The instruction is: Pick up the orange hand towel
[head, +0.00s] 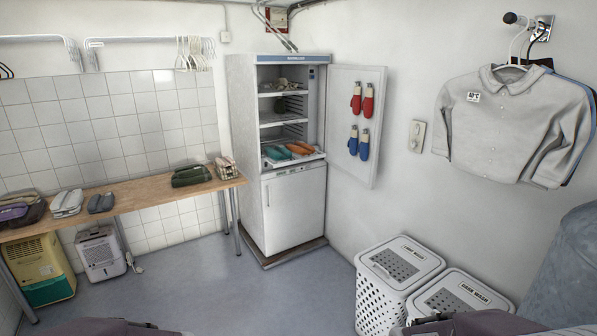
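A small orange item (299,147), which looks like the folded orange hand towel, lies on the lowest open shelf (293,160) of the white upright cabinet at the back. A teal folded item (277,152) lies just left of it on the same shelf. The cabinet's upper door stands open to the right, so the shelf front is uncovered. Only dark parts of my own arms show at the bottom edge, far from the cabinet. Neither gripper's fingers can be seen.
The open door (352,127) carries red and blue mitts. A wooden bench (134,194) with folded items runs along the left wall. Two white lidded hampers (372,297) stand at front right. The floor (250,295) between is clear.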

